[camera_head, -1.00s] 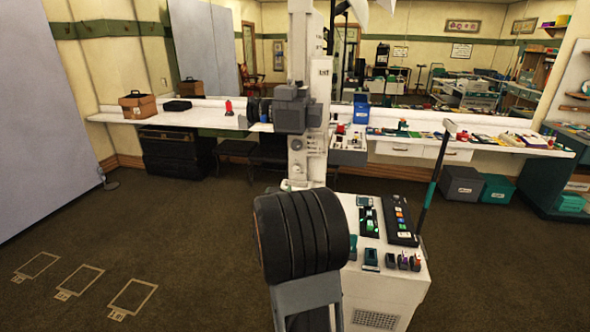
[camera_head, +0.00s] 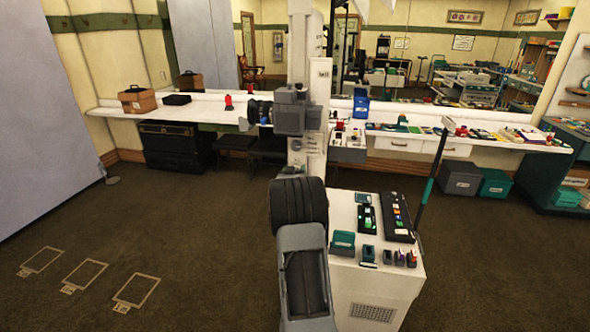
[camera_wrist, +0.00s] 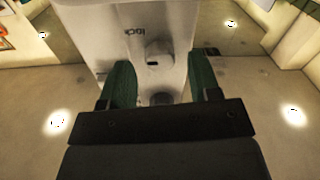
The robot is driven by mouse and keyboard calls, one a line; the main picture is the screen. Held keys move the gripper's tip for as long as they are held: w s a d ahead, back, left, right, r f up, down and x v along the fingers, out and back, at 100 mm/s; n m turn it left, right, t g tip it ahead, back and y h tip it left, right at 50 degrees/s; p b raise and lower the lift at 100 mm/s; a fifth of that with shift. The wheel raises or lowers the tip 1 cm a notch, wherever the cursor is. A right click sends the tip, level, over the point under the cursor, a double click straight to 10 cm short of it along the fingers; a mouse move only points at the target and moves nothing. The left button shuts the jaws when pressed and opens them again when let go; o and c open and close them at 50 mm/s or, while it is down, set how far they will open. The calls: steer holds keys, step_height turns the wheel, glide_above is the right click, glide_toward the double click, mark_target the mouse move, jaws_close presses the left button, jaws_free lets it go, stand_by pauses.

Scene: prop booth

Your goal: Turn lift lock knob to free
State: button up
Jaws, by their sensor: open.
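The lift is a tall white column (camera_head: 300,55) with a grey camera carriage (camera_head: 291,112) on it. In the wrist view the white housing (camera_wrist: 120,38) carries the word "lock" and a light round knob (camera_wrist: 158,54) with a small dark mark on its left side. A darker round part (camera_wrist: 161,99) shows below the knob. My gripper (camera_wrist: 160,80) is open. Its two green fingers stand apart to the left and right below the knob, and nothing is seen between them in its grasp. Any label for free is not readable.
A white cart (camera_head: 385,275) with small devices and a green-handled pole (camera_head: 430,175) stands right of my arm. A long white counter (camera_head: 220,113) runs behind the column. Grey (camera_head: 461,179) and teal (camera_head: 496,183) bins sit under it. Floor at left is open.

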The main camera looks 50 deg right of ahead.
steer(key=shift+w+d, duration=0.2)
steer(key=shift+d, duration=0.15)
steer(key=shift+c, duration=0.5)
steer(key=c, duration=0.8)
steer(key=shift+c, duration=0.2)
steer(key=shift+w+n+g+p, duration=0.15)
steer(key=shift+n+p, duration=0.45)
steer(key=shift+n, duration=3.7)
steer(key=shift+s+n+g+p, duration=0.15)
steer(key=shift+n+p, duration=0.4)
steer(key=shift+n, duration=3.75)
steer(key=shift+w+f+n, duration=0.1)
steer(key=shift+n, duration=0.2)
